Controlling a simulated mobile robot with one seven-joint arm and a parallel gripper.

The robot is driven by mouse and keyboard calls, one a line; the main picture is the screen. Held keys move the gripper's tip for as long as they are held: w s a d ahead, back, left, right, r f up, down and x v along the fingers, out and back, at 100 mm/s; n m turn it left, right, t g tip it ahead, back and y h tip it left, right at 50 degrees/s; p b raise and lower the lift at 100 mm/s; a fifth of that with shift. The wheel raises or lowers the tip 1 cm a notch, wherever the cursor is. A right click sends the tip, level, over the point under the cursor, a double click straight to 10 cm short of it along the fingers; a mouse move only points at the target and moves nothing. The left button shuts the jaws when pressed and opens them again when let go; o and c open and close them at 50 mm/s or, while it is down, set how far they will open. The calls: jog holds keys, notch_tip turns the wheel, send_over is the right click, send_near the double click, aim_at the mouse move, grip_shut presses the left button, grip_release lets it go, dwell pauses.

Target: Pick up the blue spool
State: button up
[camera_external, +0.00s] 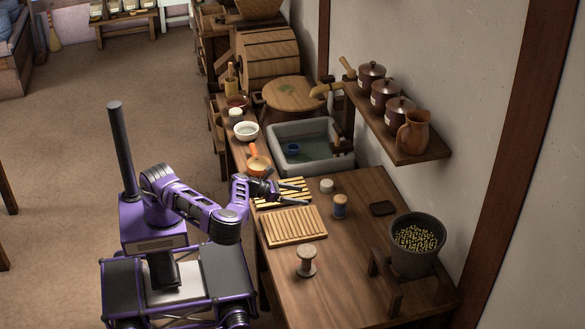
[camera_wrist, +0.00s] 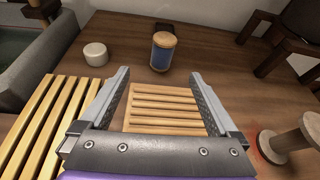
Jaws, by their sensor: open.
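The blue spool (camera_external: 340,207) stands upright on the wooden counter, with pale wooden ends and a blue middle. In the wrist view the blue spool (camera_wrist: 161,56) is ahead of my gripper, near the middle and just beyond the fingertips. My gripper (camera_external: 290,187) is above the slatted racks, left of the spool in the outside view. In the wrist view my gripper (camera_wrist: 159,74) has its two fingers wide apart with nothing between them. The spool looks apart from both fingers.
A bare wooden spool (camera_external: 306,262) stands near the counter's front. Slatted racks (camera_external: 292,228) lie below my gripper. A small white pot (camera_external: 327,186) is near the blue spool. A dark square coaster (camera_external: 382,208), a dark bucket (camera_external: 417,244) on a stand and a sink (camera_external: 333,161) are around it.

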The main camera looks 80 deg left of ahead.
jog(key=shift+d+f+m+h, duration=0.1)
jog(key=shift+d+m+h, duration=0.2)
jog(key=shift+d+m, duration=0.3)
jog(key=b, duration=0.2)
send_near(340, 203)
jog(key=w+f, duration=0.2)
jog(key=w+a+f, duration=0.1)
jog(key=w+f, duration=0.1)
jog(key=shift+w+a+f, duration=0.1)
jog(key=shift+a+r+x, duration=0.15)
jog(key=shift+x, duration=1.45)
jog(key=shift+a+r+x, duration=0.15)
jog(key=shift+x, duration=1.4)
jog(key=shift+w, duration=0.1)
jog(key=c, duration=1.5)
